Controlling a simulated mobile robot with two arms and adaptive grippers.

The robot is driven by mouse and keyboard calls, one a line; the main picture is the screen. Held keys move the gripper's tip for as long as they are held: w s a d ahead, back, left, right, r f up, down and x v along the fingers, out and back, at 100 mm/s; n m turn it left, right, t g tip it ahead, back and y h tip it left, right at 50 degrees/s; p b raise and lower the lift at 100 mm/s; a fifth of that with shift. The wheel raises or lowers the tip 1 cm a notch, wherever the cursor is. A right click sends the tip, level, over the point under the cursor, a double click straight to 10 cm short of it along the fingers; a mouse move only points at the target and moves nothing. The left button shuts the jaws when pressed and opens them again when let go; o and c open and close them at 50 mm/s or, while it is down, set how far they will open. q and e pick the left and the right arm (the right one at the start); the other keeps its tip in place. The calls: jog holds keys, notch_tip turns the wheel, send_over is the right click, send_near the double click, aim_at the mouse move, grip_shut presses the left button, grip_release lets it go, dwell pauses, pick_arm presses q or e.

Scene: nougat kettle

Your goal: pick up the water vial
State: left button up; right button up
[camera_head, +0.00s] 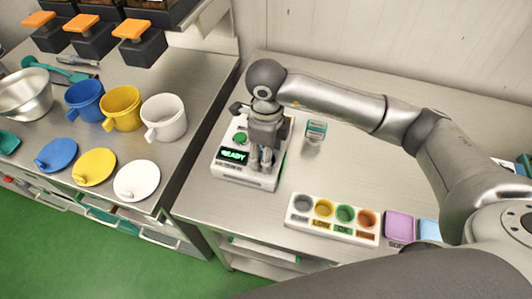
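A small clear container with a teal top (316,130) stands on the steel bench right of the device; it may be the water vial, but I cannot read a label. My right gripper (263,167) points down over a white device (232,171) whose display reads READY. The gripper is left of the clear container and apart from it. Its fingers look close together, and I cannot tell whether anything is between them. My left gripper is not in view.
A white rack with coloured wells (298,220) stands at the bench front, beside a purple pad (400,226). On the left counter are blue (85,101), yellow (120,108) and white (164,117) cups with lids in front. Bare bench lies between device and rack.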

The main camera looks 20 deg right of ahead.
jog(key=c, duration=1.1)
jog(key=shift+c, duration=0.2)
